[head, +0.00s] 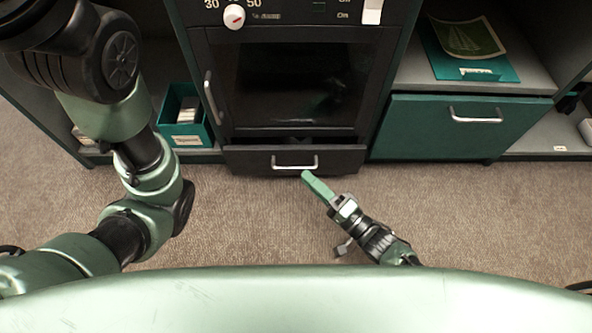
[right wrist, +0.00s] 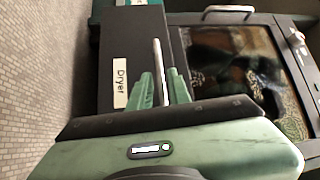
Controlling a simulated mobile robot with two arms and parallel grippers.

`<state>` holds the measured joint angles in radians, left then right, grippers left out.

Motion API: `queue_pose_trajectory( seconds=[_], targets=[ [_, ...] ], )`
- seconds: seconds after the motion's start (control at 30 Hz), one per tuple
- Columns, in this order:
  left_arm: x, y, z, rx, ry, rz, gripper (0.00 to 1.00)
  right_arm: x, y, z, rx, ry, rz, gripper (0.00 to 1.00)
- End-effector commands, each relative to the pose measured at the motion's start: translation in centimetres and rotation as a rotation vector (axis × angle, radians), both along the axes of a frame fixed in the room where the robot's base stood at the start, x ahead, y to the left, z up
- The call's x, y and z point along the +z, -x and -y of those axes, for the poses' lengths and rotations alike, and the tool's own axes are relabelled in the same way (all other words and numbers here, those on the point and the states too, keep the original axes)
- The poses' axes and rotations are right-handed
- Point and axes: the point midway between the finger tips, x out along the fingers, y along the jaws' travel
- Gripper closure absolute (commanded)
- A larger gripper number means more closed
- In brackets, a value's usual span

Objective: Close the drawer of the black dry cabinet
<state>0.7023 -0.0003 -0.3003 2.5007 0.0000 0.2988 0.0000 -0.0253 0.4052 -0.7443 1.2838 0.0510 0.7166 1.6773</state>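The black dry cabinet (head: 210,55) stands straight ahead with its glass door shut. Its low drawer (head: 240,160) sticks out a little, with a narrow dark opening above its front. The drawer's silver handle (head: 285,167) is on that front. My right gripper (head: 306,174) is at the handle's right part. In the right wrist view its green fingers (right wrist: 161,82) are parted, with the handle (right wrist: 157,60) showing between them; I cannot tell if they touch it. The drawer front (right wrist: 143,35) bears a "Dryer" label (right wrist: 120,83). My left gripper is out of view.
A green drawer (head: 410,130) with a silver handle is to the right, below a shelf with a green folder (head: 490,70). A teal box (head: 190,128) stands on the left shelf. The carpet (head: 240,220) before the cabinet is clear apart from my right arm.

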Motion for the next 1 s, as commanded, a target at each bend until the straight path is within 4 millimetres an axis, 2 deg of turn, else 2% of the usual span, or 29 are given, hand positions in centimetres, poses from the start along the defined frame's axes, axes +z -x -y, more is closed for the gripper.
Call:
queue_pose_trajectory(
  seconds=[0.03, 0.3, 0.67, 0.77, 1.0],
  targets=[
    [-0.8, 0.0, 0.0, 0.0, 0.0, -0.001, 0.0, -0.2, -0.7, -0.7, 0.0, -0.004, 0.004, 0.82],
    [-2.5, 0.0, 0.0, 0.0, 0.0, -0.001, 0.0, 0.4, -3.2, -3.3, 0.0, -0.001, 0.001, 0.82],
    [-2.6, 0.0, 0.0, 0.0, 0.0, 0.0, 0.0, 0.7, -3.7, -3.8, 0.0, 0.0, 0.0, 0.82],
    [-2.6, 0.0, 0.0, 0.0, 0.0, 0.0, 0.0, 0.7, -3.7, -3.8, 0.0, 0.0, 0.0, 1.0],
    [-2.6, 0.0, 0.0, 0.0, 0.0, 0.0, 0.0, 0.7, -3.7, -3.8, 0.0, 0.0, 0.0, 1.0]
  ],
)
